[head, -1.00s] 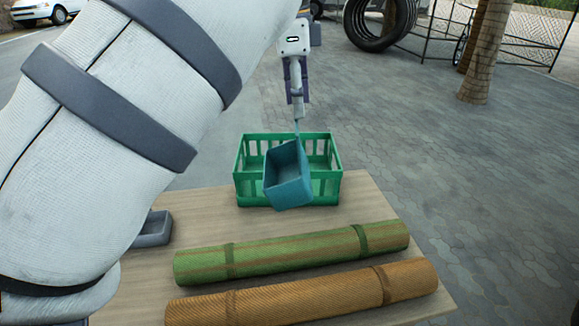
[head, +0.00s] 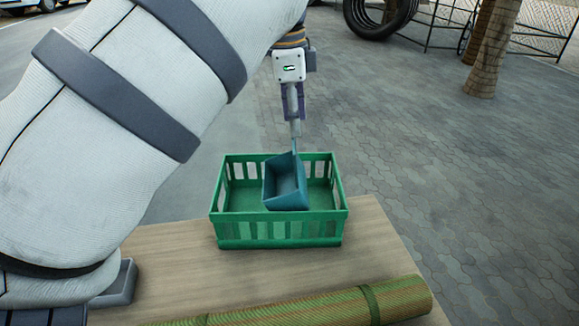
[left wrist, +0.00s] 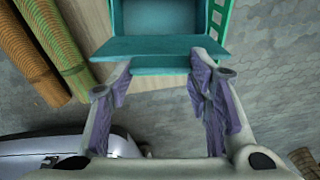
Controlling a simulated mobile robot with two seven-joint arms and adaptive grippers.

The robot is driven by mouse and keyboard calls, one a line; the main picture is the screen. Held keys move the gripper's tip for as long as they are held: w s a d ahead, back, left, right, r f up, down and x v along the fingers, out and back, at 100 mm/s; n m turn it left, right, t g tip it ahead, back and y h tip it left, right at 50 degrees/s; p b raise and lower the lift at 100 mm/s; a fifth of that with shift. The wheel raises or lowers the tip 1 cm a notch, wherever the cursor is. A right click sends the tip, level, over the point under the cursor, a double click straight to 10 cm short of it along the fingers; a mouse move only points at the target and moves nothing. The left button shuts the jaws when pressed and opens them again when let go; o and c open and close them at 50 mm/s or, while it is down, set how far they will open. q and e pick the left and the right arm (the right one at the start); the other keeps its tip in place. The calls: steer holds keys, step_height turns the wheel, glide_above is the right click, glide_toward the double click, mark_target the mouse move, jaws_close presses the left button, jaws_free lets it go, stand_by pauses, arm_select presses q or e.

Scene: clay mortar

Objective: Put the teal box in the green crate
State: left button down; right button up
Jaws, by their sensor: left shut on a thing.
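The teal box (head: 286,184) is open-topped and hangs tilted from my left gripper (head: 296,140). In the head view it overlaps the green crate (head: 278,229), with its lower part at about the level of the near rim. I cannot tell whether it touches the crate. In the left wrist view, both fingers of the left gripper (left wrist: 163,68) meet the near wall of the teal box (left wrist: 160,47). Part of the green crate (left wrist: 217,30) shows beside the box there. My right gripper is not in view.
The crate stands on a wooden table (head: 180,250), near its far edge. A green rolled mat (head: 330,306) lies in front of it. A small grey tray (head: 122,283) is partly hidden by my left arm. An orange roll (left wrist: 30,60) shows in the left wrist view.

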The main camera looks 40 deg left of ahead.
arm_select(q)
step_height(320, 180, down, 11)
steer(key=shift+a+r, duration=0.1)
steer(key=c, duration=0.8)
jaws_free()
steer(key=r, duration=1.2)
steer(key=shift+s+a, duration=0.35)
steer(key=shift+s, duration=0.05)
steer(key=shift+f, duration=0.1)
